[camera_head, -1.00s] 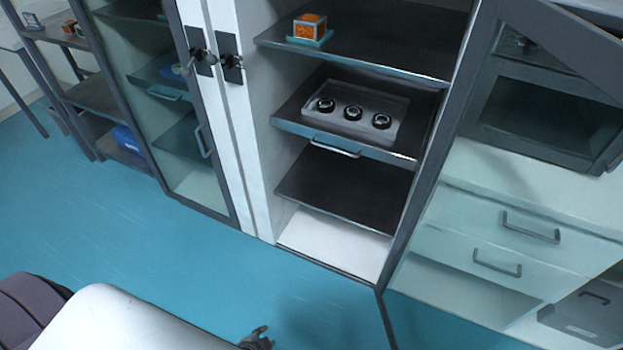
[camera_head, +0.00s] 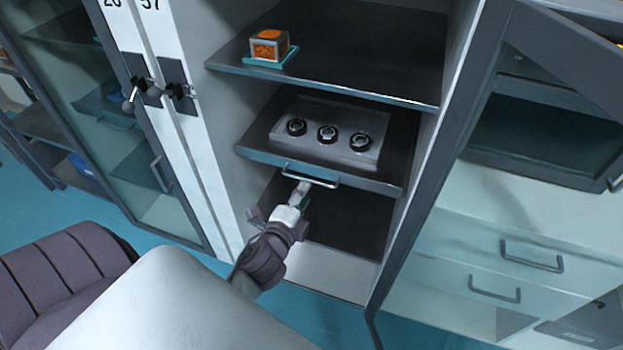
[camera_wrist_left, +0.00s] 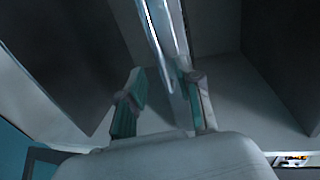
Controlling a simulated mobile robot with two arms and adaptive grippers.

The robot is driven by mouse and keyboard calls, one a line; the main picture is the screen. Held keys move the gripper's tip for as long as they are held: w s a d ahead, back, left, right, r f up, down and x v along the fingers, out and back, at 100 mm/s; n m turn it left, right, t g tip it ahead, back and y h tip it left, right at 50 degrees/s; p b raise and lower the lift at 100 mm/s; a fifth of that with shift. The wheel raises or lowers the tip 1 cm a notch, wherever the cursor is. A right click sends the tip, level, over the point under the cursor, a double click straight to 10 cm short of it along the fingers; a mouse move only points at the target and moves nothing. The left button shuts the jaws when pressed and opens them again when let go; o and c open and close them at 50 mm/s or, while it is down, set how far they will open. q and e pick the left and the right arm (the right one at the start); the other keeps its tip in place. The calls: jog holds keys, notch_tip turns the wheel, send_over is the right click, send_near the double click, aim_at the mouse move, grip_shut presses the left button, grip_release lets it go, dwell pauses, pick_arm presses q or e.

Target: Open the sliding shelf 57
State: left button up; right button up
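The sliding shelf (camera_head: 258,146) is a dark board inside the open cabinet, with a grey metal handle (camera_head: 318,180) on its front edge. It carries a grey tray with three round black items. My left gripper (camera_head: 299,194) is just below and in front of the handle, near its left part. In the left wrist view, the two teal-padded fingers of my left gripper (camera_wrist_left: 160,88) are apart, and a bright metal bar (camera_wrist_left: 158,40), seemingly the handle, runs down toward the gap between them. I cannot tell whether they touch it. My right gripper is not in view.
An upper shelf (camera_head: 340,75) holds an orange box on a teal base (camera_head: 269,45). A lower dark shelf (camera_head: 350,222) is below. An open glass door (camera_head: 440,215) stands on the right, and a closed glass cabinet with a handle (camera_head: 160,175) is on the left.

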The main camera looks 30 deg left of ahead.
aim_at(311, 182)
pick_arm(q)
jog(key=x, duration=0.6)
jog(key=shift+w+a+f, duration=0.1)
jog(key=shift+w+f, duration=0.05)
jog(key=shift+w, duration=0.2)
grip_shut()
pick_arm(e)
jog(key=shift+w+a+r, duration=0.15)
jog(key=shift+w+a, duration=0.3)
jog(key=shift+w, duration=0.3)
